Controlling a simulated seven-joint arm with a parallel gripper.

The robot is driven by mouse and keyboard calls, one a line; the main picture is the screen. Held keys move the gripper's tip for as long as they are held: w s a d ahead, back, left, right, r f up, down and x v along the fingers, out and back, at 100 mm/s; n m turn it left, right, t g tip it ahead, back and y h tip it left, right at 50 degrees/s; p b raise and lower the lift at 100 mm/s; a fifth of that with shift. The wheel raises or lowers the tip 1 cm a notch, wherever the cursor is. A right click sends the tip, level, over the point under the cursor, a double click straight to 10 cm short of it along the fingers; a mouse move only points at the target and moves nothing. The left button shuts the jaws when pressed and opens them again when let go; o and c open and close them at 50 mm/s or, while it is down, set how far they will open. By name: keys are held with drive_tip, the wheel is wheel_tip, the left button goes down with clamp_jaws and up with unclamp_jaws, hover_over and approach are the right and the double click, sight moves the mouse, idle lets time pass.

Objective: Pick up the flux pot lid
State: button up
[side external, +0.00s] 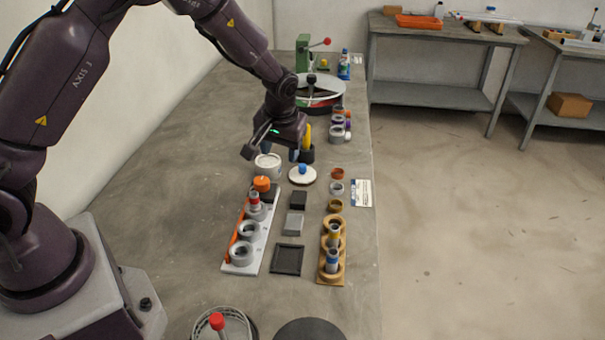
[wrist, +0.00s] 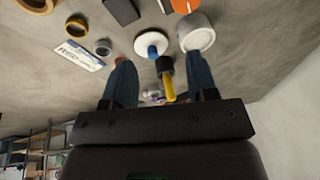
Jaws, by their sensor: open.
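The flux pot lid is a white disc with a blue knob (side external: 302,175) lying on the bench. It also shows in the wrist view (wrist: 148,44), knob facing up. The white round flux pot (side external: 267,166) stands just left of it and shows at the right in the wrist view (wrist: 197,33). My gripper (side external: 281,151) is above the bench, behind the lid and pot in the side view. Its two blue fingers are apart with nothing between them, and in the wrist view (wrist: 160,68) the lid lies beyond the fingertips, apart from them.
A black holder with a yellow handle (side external: 307,153) stands close behind the lid. Coloured rings (side external: 337,189) lie to the right. A white rack (side external: 238,267) and a tan rack (side external: 331,281) stand in front, with dark blocks (side external: 295,224) between. A round turntable (side external: 320,90) is behind.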

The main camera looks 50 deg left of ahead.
drive_tip(key=n+t, duration=0.2)
approach(302, 166)
drive_tip(key=s+v, duration=0.1)
drive_tip(key=v, duration=0.2)
drive_tip(key=shift+y, duration=0.3)
drive_tip(key=x, duration=0.8)
drive_tip(key=shift+w+d, duration=0.2)
drive_tip(key=shift+d, duration=0.1)
drive_tip(key=x, duration=0.5)
drive_tip(key=shift+w, duration=0.35)
drive_tip(key=shift+r, duration=0.1)
clamp_jaws()
